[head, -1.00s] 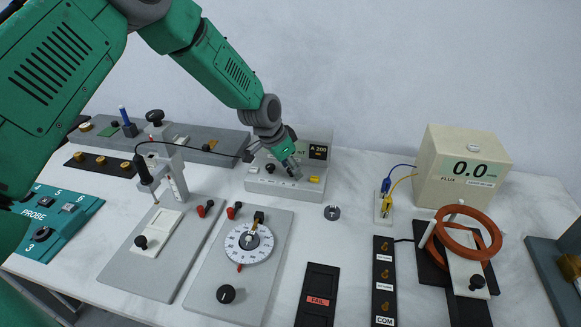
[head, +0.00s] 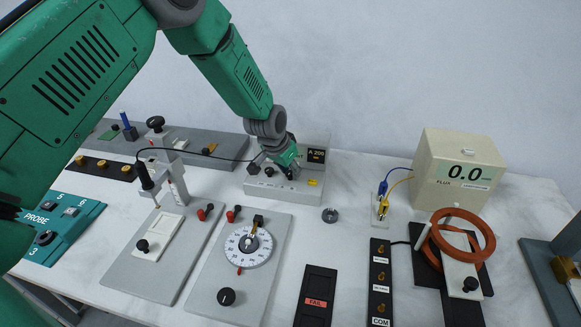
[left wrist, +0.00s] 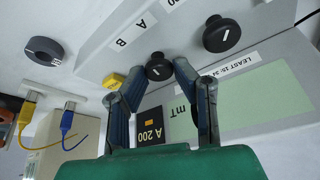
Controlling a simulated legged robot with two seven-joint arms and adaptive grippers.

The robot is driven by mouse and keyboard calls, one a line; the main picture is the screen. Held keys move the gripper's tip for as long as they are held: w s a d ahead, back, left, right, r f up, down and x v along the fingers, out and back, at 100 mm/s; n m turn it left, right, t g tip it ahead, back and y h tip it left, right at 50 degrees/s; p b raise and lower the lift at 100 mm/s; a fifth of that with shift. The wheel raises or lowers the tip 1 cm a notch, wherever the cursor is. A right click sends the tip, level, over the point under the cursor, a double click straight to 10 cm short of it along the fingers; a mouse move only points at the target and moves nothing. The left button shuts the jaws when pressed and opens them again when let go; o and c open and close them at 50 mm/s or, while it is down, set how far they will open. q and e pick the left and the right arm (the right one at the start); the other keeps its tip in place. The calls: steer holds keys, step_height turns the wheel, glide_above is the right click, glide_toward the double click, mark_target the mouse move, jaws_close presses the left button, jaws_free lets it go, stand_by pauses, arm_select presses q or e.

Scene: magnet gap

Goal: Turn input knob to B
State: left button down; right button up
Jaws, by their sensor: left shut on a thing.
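The display also shows upside down in the left wrist view (left wrist: 151,134). My left gripper (head: 289,170) is at the front of this box. In the left wrist view my left gripper (left wrist: 158,78) has its fingertips closed on both sides of a black knob (left wrist: 158,66). My right gripper is out of view.
A second black knob (left wrist: 221,34) is close beside the gripped one, and a yellow button (left wrist: 114,80) is on its other side. The flux meter (head: 455,170) reads 0.0. A grey ring (head: 329,215) lies on open table. A dial plate (head: 205,290) is in front.

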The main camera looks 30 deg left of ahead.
arm_select(q)
steer(key=n, duration=0.1)
steer(key=n+y, duration=0.1)
steer(key=n+p, duration=0.1)
steer(key=shift+s+f+n+y, duration=0.2)
steer(key=shift+s+n+y, duration=0.1)
steer(key=shift+n, duration=0.1)
steer(key=n+y, duration=0.1)
steer(key=n, duration=0.1)
steer(key=shift+d+n, duration=0.15)
steer(key=shift+n, duration=0.25)
steer(key=shift+f+n+g+y, duration=0.15)
steer(key=shift+n+g+y, duration=0.15)
steer(key=shift+n, duration=0.5)
steer(key=shift+d, duration=0.1)
steer(key=c, duration=1.3)
jaws_free()
steer(key=shift+w, duration=0.1)
steer(key=shift+r, duration=0.2)
